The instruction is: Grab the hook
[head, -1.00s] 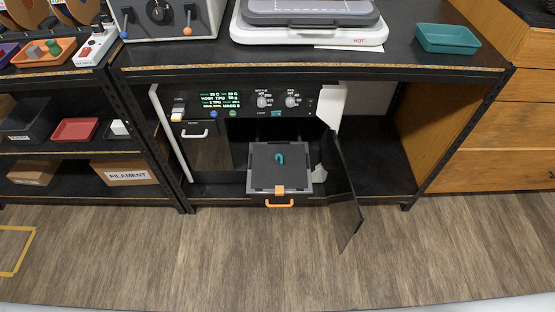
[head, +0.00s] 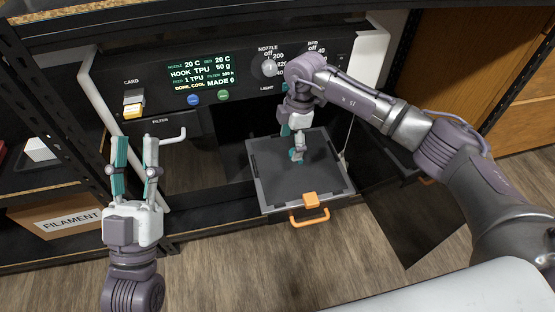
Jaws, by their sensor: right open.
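The hook, a small teal curved piece on the dark plate earlier, cannot be told apart now from the teal finger pads of my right gripper (head: 298,152). That gripper reaches down from the upper right over the middle of the plate (head: 290,180), fingers close to its surface and open. Its fingers and wrist cover the spot where the hook lay. My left gripper (head: 136,152) points up in front of the machine at the left, with its two teal-padded fingers apart and nothing between them.
The plate sits on a pulled-out grey tray with an orange handle (head: 310,217). The machine's control panel (head: 205,80) stands behind it, with a white filter handle (head: 172,136) near my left gripper. An open dark door (head: 420,225) is at the right. A filament box (head: 62,216) is at the left.

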